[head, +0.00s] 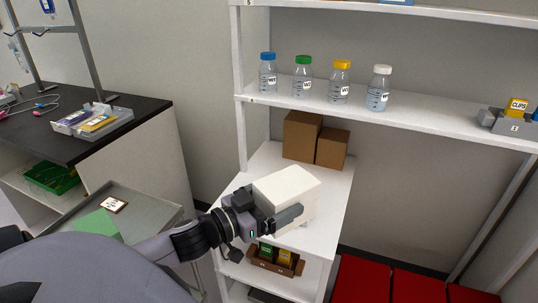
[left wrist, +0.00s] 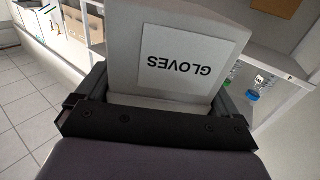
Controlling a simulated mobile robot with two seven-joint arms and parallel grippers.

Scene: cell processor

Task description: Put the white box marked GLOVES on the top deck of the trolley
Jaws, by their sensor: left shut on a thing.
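The white box marked GLOVES (head: 292,189) is in my left gripper (head: 280,216), which is shut on it. In the head view the box appears in front of the white shelf deck (head: 336,200); I cannot tell whether it touches it. In the left wrist view the GLOVES label (left wrist: 190,60) is upside down, with the gripper's dark jaws (left wrist: 155,110) on both sides of the box. A grey trolley top deck (head: 150,208) shows at lower left, partly hidden by my left arm. My right gripper is not in view.
On the trolley lie a green sheet (head: 97,226) and a small labelled card (head: 113,204). Two brown cartons (head: 302,136) stand behind the box. Several capped bottles (head: 303,78) stand on the shelf above. Red bins (head: 362,281) are at lower right. A dark-topped bench (head: 60,130) is at left.

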